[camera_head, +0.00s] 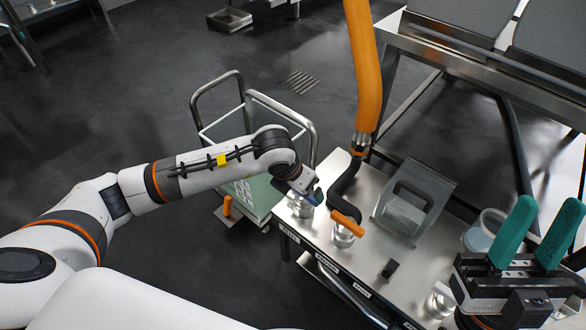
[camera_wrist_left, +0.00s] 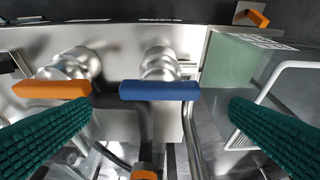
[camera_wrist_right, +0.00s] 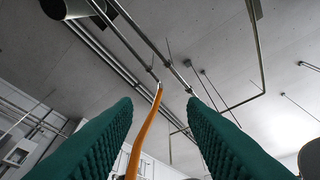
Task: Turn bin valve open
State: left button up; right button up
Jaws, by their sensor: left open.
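A blue valve handle (camera_wrist_left: 160,90) lies crosswise between the spread fingers of my left gripper (camera_wrist_left: 160,108), apart from both; it also shows in the head view (camera_head: 315,197). In the head view my left gripper (camera_head: 302,184) is over the bench edge by this handle, its fingers mostly hidden. An orange valve handle (camera_wrist_left: 50,89) is beside the left finger; it is also in the head view (camera_head: 346,222). Another orange handle (camera_head: 228,205) sits low by the cart. I cannot tell which is the bin valve. My right gripper (camera_head: 548,205) is open, empty, fingers upward.
A wheeled cart (camera_head: 310,140) with a pale green bin (camera_head: 262,195) stands beside the steel bench (camera_head: 330,255). An orange hose (camera_head: 364,70) with black pipe (camera_head: 345,185) hangs over the bench. A clear-lidded box (camera_head: 425,190) and a round container (camera_head: 480,237) stand farther right.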

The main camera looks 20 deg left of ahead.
pick_arm(q)
jog(key=p+v, duration=0.2)
jog(key=v, duration=0.5)
pick_arm(e)
jog(key=w+a+f+g+h, duration=0.1)
jog(key=w+f+g+h, duration=0.1)
jog(key=w+f+g, duration=0.3)
jog(key=shift+w+g, duration=0.7)
jog(key=shift+w, duration=0.45)
jog(key=shift+a, duration=0.1)
